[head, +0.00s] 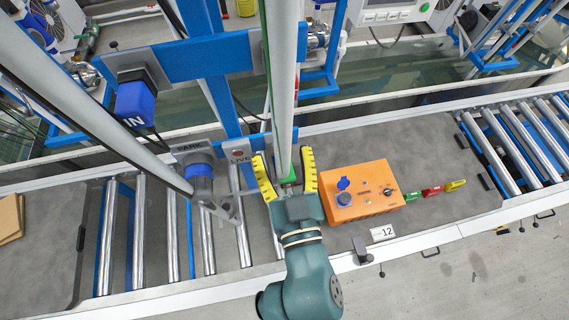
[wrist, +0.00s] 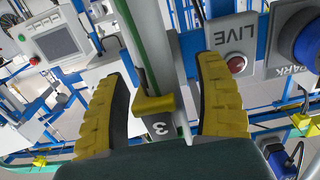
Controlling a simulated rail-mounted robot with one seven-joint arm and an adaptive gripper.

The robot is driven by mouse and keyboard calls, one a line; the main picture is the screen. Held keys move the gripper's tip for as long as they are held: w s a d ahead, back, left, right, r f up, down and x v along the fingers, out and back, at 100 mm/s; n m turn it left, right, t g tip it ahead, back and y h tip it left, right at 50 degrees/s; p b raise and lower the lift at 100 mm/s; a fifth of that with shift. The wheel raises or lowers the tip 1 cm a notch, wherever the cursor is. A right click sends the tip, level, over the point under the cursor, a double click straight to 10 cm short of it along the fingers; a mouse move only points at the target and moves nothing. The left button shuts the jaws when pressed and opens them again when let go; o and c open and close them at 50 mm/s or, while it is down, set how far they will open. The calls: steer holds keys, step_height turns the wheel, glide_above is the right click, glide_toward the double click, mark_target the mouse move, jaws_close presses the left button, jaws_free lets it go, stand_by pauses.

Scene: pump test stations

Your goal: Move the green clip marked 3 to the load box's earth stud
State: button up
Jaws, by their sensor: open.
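My gripper (head: 286,172) is open, its two yellow ribbed fingers standing apart. A clip marked 3 (wrist: 160,128) sits between the fingers in the wrist view, with a yellow piece on top and a dark body; there is a visible gap to the right finger, and the left one is close beside it. In the head view a green patch (head: 291,175) shows between the fingers, partly hidden by a grey pole. The orange load box (head: 365,205) lies to the right of my gripper on the grey mat. I cannot make out its earth stud.
Small green (head: 411,197), red (head: 432,191) and yellow (head: 455,185) pieces lie in a row right of the box. A LIVE panel (head: 237,155) and a PARK socket (head: 200,172) stand left of my gripper. Blue uprights and grey poles crowd the space above.

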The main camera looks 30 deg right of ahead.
mark_target(289, 185)
steer(key=shift+c, duration=0.3)
stand_by(0.5)
jaws_close()
steer(key=shift+s, duration=0.1)
steer(key=shift+b+v, duration=1.6)
steer(key=shift+v, duration=1.35)
